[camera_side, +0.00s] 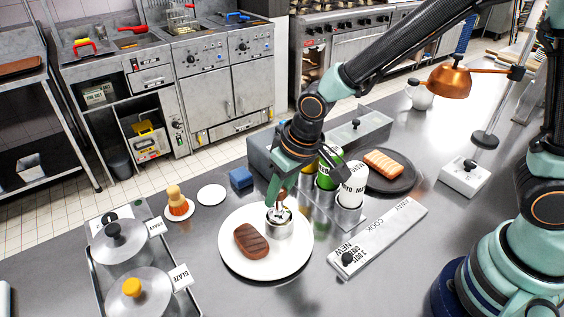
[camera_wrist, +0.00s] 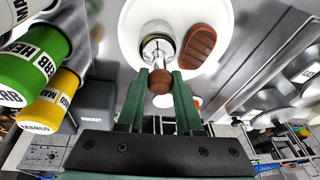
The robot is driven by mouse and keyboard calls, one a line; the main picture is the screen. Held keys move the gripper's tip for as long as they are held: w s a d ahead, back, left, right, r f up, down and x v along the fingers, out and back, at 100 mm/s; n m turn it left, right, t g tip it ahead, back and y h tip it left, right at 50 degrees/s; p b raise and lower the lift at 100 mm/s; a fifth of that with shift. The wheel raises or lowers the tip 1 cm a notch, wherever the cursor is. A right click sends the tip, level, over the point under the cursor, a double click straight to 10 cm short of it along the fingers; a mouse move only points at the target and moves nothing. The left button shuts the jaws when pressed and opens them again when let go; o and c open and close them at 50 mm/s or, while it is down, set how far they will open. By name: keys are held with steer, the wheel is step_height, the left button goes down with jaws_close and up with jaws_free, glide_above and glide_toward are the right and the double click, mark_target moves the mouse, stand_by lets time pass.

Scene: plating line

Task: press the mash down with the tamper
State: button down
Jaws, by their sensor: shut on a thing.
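The tamper (camera_wrist: 160,80) has a round brown wooden knob and a metal lower part. My gripper (camera_wrist: 160,88) is shut on the knob, with one green finger on each side. In the side view my gripper (camera_side: 277,190) points down over the metal ring (camera_side: 279,228) on the white plate (camera_side: 237,267). The tamper's lower end is at the ring's open top; I cannot tell how deep it sits. The ring also shows in the wrist view (camera_wrist: 155,30). The mash is hidden or cannot be made out inside the ring. A grilled brown steak (camera_side: 253,241) lies beside the ring on the plate.
A rack of squeeze bottles, including a white one (camera_side: 351,186) and a green one (camera_side: 328,168), stands close right of my gripper. A dark plate (camera_side: 389,184) is behind it. Lidded pots (camera_side: 120,240) stand at left. A blue sponge (camera_side: 241,178) lies behind the plate.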

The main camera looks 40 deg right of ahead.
steer(key=shift+r, duration=2.55)
